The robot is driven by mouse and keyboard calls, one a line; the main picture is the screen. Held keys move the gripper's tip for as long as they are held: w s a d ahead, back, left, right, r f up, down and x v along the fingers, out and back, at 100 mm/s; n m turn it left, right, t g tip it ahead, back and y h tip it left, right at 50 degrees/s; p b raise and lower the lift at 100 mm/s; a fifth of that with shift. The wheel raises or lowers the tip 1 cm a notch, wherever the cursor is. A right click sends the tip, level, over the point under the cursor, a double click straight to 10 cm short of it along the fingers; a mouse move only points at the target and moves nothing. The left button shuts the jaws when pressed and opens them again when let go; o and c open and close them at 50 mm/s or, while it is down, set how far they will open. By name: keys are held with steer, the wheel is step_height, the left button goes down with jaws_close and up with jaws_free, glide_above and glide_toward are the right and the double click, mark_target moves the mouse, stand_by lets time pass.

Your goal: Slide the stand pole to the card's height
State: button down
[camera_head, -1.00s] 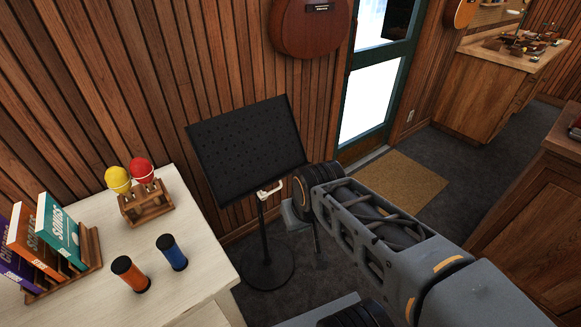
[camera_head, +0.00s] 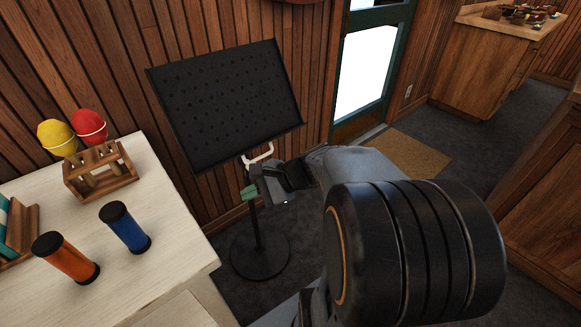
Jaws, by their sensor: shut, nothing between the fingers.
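The black music stand has a tilted, perforated desk (camera_head: 228,104), a thin dark pole (camera_head: 256,228) and a round base (camera_head: 260,258) on the floor. A white bent handle (camera_head: 259,155) shows just under the desk. My gripper (camera_head: 262,186) is shut and empty, in front of the upper pole and just below the handle. I cannot tell whether it touches the pole. A small green piece (camera_head: 249,192) shows at its left side; what it belongs to is unclear. My gripper hides part of the pole. I cannot make out a height card.
A pale table (camera_head: 165,265) at the left holds red and yellow maracas (camera_head: 89,126) in a wooden rack (camera_head: 100,178), and an orange (camera_head: 66,258) and a blue shaker (camera_head: 125,228). A slatted wall (camera_head: 215,25) stands behind the stand. A doormat (camera_head: 405,160) lies before the door.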

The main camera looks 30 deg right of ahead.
steer(key=w+d+f+m+t+h+b, duration=0.1)
steer(key=d+f+m+t+h+b, duration=0.15)
steer(key=d+m+t+b, duration=0.3)
steer(key=w+d+f+m+t+h+b, duration=0.2)
steer(key=d+f+m+t+b, duration=0.15)
steer(key=d+m, duration=0.4)
steer(key=w+d+f+m+t+h+b, duration=0.1)
steer(key=d+f+m+t+h+b, duration=0.3)
steer(key=d, duration=0.5)
steer(key=w+r+b, duration=0.1)
steer(key=w+r, duration=0.2)
steer(key=w, duration=0.2)
steer(key=w+r+m+t+y+b, duration=0.1)
steer(key=w+r, duration=0.2)
steer(key=w, duration=0.3)
steer(key=shift+w+a+r+t+b, duration=0.15)
steer(key=shift+a+r+t+b, duration=0.1)
steer(key=shift+a+t+b, duration=0.1)
step_height(320, 180, up, 22)
steer(key=p, duration=1.4)
steer(key=shift+p, duration=0.3)
